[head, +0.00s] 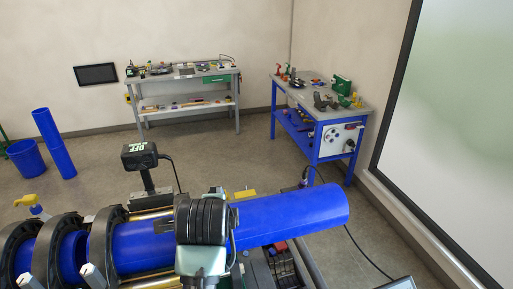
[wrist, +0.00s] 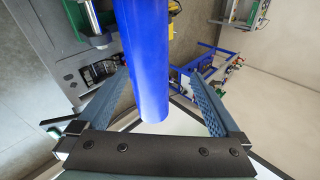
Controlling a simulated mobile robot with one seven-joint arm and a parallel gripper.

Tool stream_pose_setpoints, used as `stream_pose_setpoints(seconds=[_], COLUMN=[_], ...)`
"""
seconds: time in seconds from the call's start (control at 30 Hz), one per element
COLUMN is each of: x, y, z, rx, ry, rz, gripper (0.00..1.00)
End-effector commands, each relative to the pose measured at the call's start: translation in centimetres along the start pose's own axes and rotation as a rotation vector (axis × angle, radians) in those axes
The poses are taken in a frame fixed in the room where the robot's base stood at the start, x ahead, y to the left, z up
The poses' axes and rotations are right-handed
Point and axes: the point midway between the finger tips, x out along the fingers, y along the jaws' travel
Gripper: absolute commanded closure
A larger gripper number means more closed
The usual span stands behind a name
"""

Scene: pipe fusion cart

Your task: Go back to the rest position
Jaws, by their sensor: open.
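My gripper (wrist: 158,72) is open in the wrist view, its two blue-grey fingers spread on either side with nothing clamped. The free end of a long blue pipe (wrist: 147,60) shows between the fingers, apart from both; its distance below them is hard to judge. In the head view the blue pipe (head: 290,213) lies across the fusion cart and sticks out to the right. I cannot make out my gripper's fingers in the head view.
Dark ring clamps (head: 108,225) hold blue pipe at the left. A blue workbench (head: 316,150) stands back right, a grey bench (head: 187,95) at the back wall. A blue bin (head: 27,160) stands left. Open floor lies between.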

Motion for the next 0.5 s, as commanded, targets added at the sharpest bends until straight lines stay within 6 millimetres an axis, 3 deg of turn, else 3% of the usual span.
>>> stream_pose_setpoints(seconds=[0.07,0.17,0.23,0.37,0.5], x=[-1.8,-6.5,-10.7,-19.9,-29.1], y=[-3.5,-7.9,-10.2,-12.4,-11.7], z=[-2.3,-4.4,-5.6,-7.0,-7.2], rx=[-0.167,-0.403,-0.565,-0.840,-1.048], ry=[0.050,0.166,0.287,0.587,0.939], rz=[-0.212,-0.467,-0.632,-0.895,-1.073], gripper=[0.00,0.00,0.00,0.00,0.00])
